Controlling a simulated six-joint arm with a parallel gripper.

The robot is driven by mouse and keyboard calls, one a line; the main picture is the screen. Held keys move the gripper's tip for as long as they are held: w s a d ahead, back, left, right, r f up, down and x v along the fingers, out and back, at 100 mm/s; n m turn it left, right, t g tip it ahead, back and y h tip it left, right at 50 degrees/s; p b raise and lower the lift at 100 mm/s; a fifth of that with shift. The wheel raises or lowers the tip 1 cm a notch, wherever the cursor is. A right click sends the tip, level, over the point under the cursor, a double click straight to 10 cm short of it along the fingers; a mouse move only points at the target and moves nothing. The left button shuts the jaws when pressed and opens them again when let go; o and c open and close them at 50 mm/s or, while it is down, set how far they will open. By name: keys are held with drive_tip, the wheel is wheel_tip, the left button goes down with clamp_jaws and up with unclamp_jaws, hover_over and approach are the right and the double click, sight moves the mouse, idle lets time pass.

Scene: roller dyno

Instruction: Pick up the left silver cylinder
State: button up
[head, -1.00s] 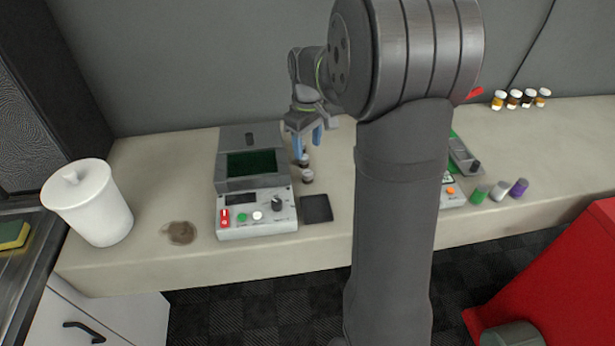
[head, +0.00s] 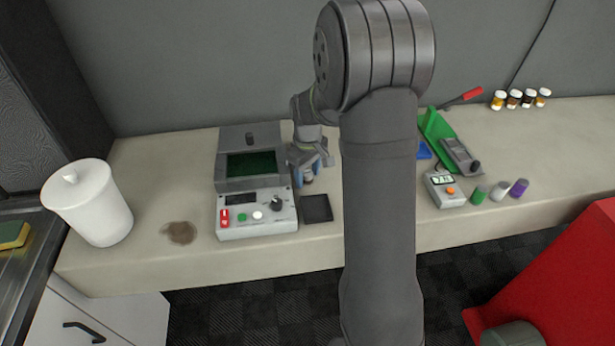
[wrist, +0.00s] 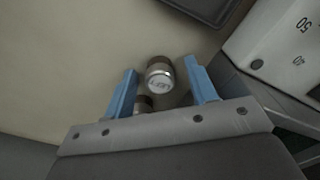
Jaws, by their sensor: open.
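Two small silver cylinders with dark bands stand on the counter, right of the grey machine. In the wrist view, one silver cylinder (wrist: 159,78) with a marked, light top lies between the tips of my gripper (wrist: 161,66). The other silver cylinder (wrist: 144,103) is nearer the gripper's palm, beside the left finger and partly hidden. My gripper's blue fingers are open, with a gap on both sides of the first cylinder. In the head view my gripper (head: 309,168) is low over the cylinders, and one shows only partly below it. I cannot tell which one is the left one.
The grey machine (head: 255,215) with buttons stands close on the left. A dark square pad (head: 316,208) lies in front. A white lidded canister (head: 90,203) is far left. A meter (head: 445,190), a green fixture (head: 436,127) and several vials are on the right.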

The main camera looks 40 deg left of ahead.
drive_tip(key=shift+c, duration=0.2)
drive_tip(key=c, duration=1)
drive_tip(key=shift+c, duration=0.2)
drive_tip(key=shift+r, duration=0.1)
